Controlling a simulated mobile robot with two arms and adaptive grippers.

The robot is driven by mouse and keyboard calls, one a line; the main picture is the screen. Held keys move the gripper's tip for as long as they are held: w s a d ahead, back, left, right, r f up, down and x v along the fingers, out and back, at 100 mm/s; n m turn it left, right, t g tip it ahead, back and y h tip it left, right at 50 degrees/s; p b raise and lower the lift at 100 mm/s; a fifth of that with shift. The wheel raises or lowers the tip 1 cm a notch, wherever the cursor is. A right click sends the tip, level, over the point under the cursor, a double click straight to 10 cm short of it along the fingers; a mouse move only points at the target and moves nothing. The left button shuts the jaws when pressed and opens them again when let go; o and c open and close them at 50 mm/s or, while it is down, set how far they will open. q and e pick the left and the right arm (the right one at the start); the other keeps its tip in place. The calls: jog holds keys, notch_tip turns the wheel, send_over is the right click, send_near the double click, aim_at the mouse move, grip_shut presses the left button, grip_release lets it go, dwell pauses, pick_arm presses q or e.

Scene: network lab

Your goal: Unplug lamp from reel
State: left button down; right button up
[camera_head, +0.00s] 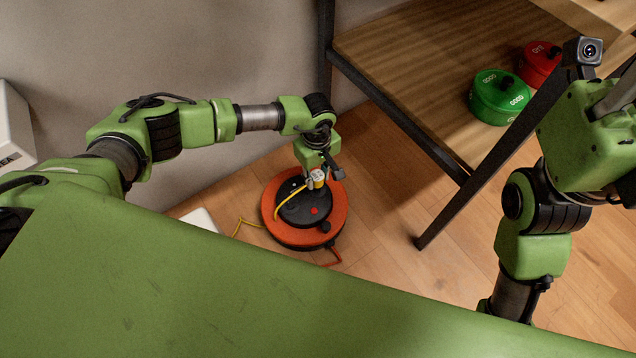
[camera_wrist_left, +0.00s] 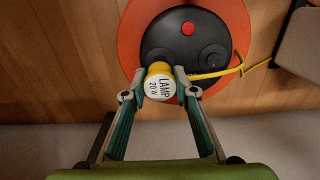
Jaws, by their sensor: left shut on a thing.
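The reel (camera_head: 335,220) lies on the wooden floor, an orange disc with a black hub and a red button. It also shows in the left wrist view (camera_wrist_left: 237,22). The lamp plug (camera_head: 317,176) is yellow with a white face reading "LAMP 20 W" in the left wrist view (camera_wrist_left: 159,86). My left gripper (camera_wrist_left: 160,84) is shut on it, one finger on each side, over the hub's edge. The plug's underside is hidden, so I cannot tell whether it sits in a socket.
A wooden shelf (camera_head: 420,62) on dark legs stands behind right, holding a green round container (camera_head: 499,100) and a red one (camera_head: 538,66). A white box (camera_head: 14,125) is at the far left. A white object (camera_head: 200,220) lies left of the reel. Bare floor lies right of the reel.

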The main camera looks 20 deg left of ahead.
pick_arm(q)
jog(key=shift+r+p, duration=0.65)
jog(key=shift+r, duration=0.3)
